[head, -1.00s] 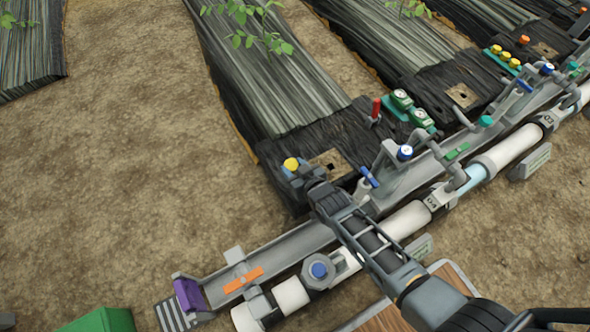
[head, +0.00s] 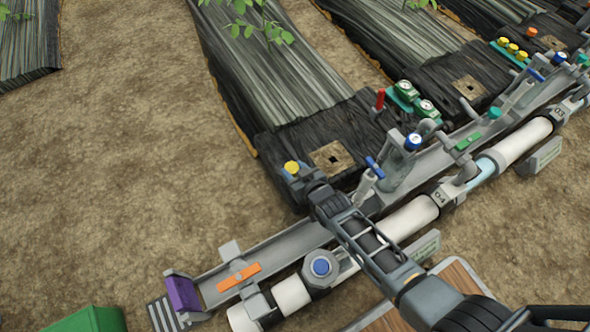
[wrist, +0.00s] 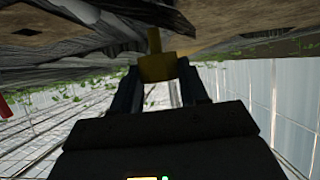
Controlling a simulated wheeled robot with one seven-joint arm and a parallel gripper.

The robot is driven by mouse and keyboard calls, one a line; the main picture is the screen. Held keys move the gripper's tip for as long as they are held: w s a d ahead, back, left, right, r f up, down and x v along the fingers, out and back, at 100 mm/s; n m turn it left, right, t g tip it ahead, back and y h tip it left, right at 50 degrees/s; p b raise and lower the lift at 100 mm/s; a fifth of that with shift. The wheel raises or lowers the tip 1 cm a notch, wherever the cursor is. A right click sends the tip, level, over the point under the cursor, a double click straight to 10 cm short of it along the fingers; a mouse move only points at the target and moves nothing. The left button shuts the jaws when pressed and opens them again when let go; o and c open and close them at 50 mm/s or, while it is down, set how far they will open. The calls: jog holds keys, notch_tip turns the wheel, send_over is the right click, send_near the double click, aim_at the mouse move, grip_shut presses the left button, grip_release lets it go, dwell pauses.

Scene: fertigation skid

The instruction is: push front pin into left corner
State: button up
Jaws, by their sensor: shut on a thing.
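My gripper (head: 296,174) is shut on a yellow-headed pin (head: 291,166) in the head view. In the wrist view the yellow pin (wrist: 157,68) sits between the two dark fingers, with its narrow stem pointing up in the picture toward the dark sheet. The gripper is over the left edge area of the black ground sheet (head: 280,139), near its front left corner. My arm hides part of that corner. I cannot tell whether the pin tip touches the sheet.
A tan square plate with a hole (head: 332,157) lies just right of the gripper. A red pin (head: 380,98) and green gauges (head: 405,91) stand farther right. A grey channel (head: 280,250) and white pipe (head: 408,216) run below. Bare soil (head: 120,150) is open at left.

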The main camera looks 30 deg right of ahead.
notch_tip(320, 180, down, 2)
jog(key=shift+f+b, duration=0.15)
jog(key=shift+b, duration=0.65)
jog(key=shift+f, duration=1.05)
jog(key=shift+s+f, duration=0.1)
jog(key=shift+f, duration=0.35)
jog(key=shift+f, duration=0.15)
jog(key=o, duration=1.1)
notch_tip(320, 180, up, 8)
jog(key=p, duration=0.7)
